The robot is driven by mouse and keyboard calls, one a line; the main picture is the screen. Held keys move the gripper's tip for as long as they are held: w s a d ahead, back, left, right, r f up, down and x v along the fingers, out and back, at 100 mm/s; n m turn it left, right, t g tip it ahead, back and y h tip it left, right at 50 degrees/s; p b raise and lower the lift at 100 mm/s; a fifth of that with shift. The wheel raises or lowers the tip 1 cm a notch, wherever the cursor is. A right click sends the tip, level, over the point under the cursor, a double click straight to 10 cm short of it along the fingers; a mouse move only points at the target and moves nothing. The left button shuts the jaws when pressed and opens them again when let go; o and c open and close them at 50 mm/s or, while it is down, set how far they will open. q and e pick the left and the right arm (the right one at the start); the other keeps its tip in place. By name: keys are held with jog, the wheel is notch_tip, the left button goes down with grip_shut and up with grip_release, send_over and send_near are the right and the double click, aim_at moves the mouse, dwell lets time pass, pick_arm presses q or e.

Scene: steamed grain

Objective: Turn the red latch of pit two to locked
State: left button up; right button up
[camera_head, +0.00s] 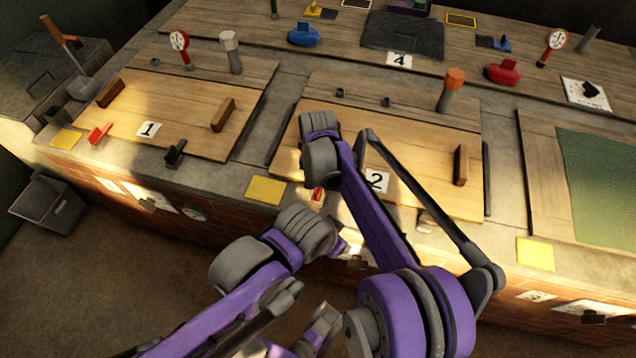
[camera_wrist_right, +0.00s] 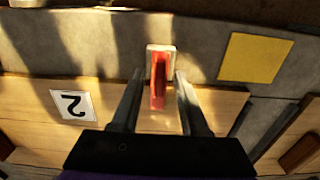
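The red latch (camera_head: 317,196) of pit two is at the front edge of the wooden lid (camera_head: 440,190) marked with a 2 (camera_head: 376,181), on its left side. My arm hides much of it in the head view. In the right wrist view the red latch (camera_wrist_right: 158,82) stands on a pale base plate. My right gripper (camera_wrist_right: 160,76) is open, with one finger on each side of the latch and a small gap beside each finger. My left gripper (camera_head: 346,247) is low in front of the counter; its fingers do not show clearly.
A yellow card (camera_head: 266,190) lies left of the latch; it also shows in the right wrist view (camera_wrist_right: 250,58). A pale latch (camera_head: 425,221) is at the lid's front right. Pit one's lid (camera_head: 135,105) has its own red latch (camera_head: 99,133). A grey bin (camera_head: 48,204) stands on the floor.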

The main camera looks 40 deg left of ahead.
notch_tip(320, 180, up, 11)
jog(key=p, duration=0.1)
jog(key=shift+p, duration=0.3)
dwell(0.4)
